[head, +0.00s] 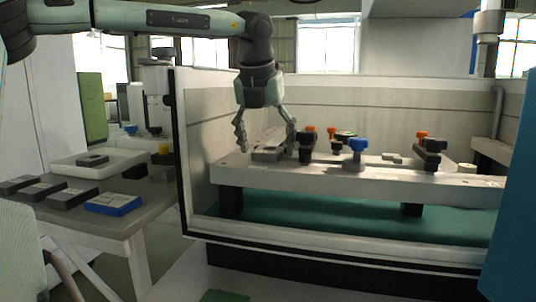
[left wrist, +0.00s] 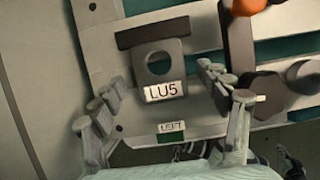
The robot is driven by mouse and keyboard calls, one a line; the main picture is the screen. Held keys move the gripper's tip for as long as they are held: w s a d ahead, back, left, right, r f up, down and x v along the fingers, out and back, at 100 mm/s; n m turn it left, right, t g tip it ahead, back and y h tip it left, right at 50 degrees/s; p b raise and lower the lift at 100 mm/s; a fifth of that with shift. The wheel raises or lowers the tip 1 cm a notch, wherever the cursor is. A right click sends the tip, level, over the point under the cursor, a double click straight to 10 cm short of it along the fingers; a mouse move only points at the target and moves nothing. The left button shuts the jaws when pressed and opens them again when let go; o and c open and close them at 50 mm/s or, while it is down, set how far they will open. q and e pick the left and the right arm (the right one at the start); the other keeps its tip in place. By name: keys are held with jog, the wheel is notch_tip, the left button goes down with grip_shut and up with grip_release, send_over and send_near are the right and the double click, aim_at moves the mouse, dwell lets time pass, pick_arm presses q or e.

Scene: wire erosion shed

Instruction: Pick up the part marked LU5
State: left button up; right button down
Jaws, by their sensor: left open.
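The part marked LU5 (left wrist: 177,55) is a grey plate with a round hole and a white label, in the middle of the left wrist view. It lies on a pale rail beside a dark bar (left wrist: 150,31). In the head view the part (head: 268,154) is low and partly behind my gripper. My left gripper (head: 266,147) points down over it, fingers apart. In the left wrist view its two fingers (left wrist: 160,84) stand on either side of the part, with gaps. A small green sign (left wrist: 171,129), seemingly reading LEFT, is below. My right gripper is not in view.
A side table (head: 120,218) holds dark blocks, a blue-edged block (head: 113,204) and a white tray (head: 75,170).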

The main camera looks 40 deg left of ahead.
pick_arm(q)
jog(key=c, duration=1.7)
jog(key=shift+r, duration=0.1)
jog(key=shift+c, duration=0.2)
